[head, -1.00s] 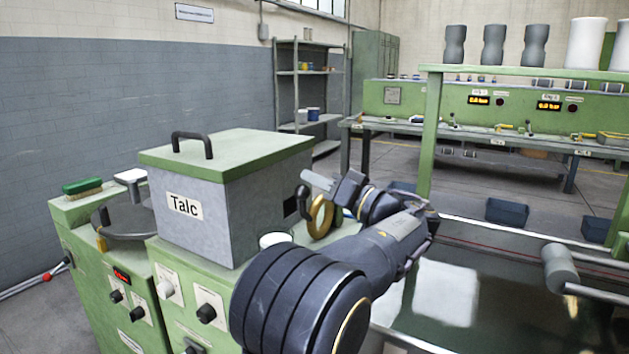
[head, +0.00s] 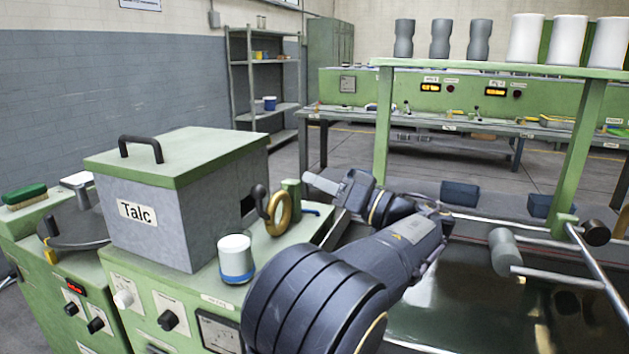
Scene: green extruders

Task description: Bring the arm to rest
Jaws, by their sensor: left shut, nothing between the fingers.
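My left gripper (head: 322,184) is at the end of my dark left arm, which reaches in from the bottom of the head view. Its light grey fingers are together with nothing between them. They point left, apart from the talc box and close to the brass ring on the green machine top; whether they touch anything there I cannot tell. My right gripper is not in view.
The talc box (head: 150,232) with a green lid stands on the green machine at left. A white and blue cup (head: 236,258) and a brass ring (head: 278,212) stand beside it. A green frame post (head: 382,130), metal rods and a dark tank (head: 480,285) lie at right.

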